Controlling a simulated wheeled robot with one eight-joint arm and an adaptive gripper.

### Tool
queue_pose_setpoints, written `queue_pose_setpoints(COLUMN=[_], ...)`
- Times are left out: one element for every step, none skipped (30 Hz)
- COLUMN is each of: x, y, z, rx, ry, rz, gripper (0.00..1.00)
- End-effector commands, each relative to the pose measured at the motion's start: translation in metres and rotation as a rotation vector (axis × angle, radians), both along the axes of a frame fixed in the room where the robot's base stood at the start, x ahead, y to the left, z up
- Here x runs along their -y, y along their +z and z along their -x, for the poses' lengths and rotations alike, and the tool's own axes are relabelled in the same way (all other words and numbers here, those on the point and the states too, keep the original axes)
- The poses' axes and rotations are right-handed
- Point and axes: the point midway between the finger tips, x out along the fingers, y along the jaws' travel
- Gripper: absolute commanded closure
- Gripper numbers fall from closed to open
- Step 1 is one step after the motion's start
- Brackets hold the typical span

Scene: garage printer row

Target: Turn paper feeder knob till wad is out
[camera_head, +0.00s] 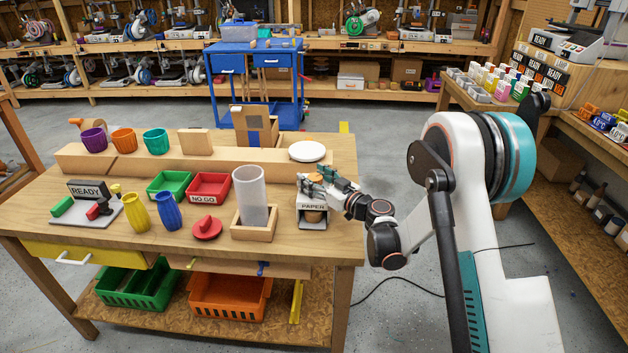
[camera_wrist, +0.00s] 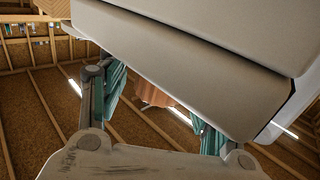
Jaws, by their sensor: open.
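The paper feeder (camera_head: 313,207), a small grey-white unit marked PAPER, stands near the right edge of the wooden workbench. A rounded brown piece (camera_head: 314,217) sits in its lower opening; I cannot tell whether it is the wad. My gripper (camera_head: 318,184) is at the top of the feeder, reaching in from the right, and covers part of it. The knob cannot be made out clearly. In the wrist view my gripper (camera_wrist: 160,102) is open, its two fingers apart under a large pale housing (camera_wrist: 190,55). A brown rounded part (camera_wrist: 153,96) shows between the fingers; contact is unclear.
A translucent cylinder (camera_head: 251,195) in a wooden holder stands left of the feeder. A white disc (camera_head: 307,151) is behind it. A red NO GO tray (camera_head: 209,187), a green tray (camera_head: 169,185) and a READY stand (camera_head: 88,190) are farther left.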

Motion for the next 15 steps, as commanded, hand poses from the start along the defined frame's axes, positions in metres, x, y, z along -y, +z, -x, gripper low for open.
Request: queue_pose_setpoints(x=[-0.0004,-0.0004,-0.0003,-0.0002,-0.0002,-0.0001,-0.0001,-0.0001,-0.0001,0.0000,0.0000,0.0000,0.0000,0.0000,0.0000], y=[0.0001,0.0002,0.0002,0.0003,0.0003,0.0003,0.0003,0.0003,0.0003,0.0003,0.0002,0.0002,0.0002,0.0002,0.0002], z=[-0.0003,-0.0003,-0.0003,-0.0002,-0.0002,-0.0001,-0.0002,-0.0001,-0.0001,-0.0001,-0.0001,-0.0001,-0.0001,-0.0001,-0.0001], rx=[0.000,0.000,0.000,0.000,0.000,0.000,0.000,0.000,0.000,0.000,0.000,0.000,0.000,0.000,0.000], ry=[0.000,0.000,0.000,0.000,0.000,0.000,0.000,0.000,0.000,0.000,0.000,0.000,0.000,0.000,0.000], rz=[0.000,0.000,0.000,0.000,0.000,0.000,0.000,0.000,0.000,0.000,0.000,0.000,0.000,0.000,0.000], gripper=[0.41,0.41,0.41,0.41,0.41,0.41,0.45,0.52,0.61,0.68,0.75,0.84,0.86,0.86,0.86])
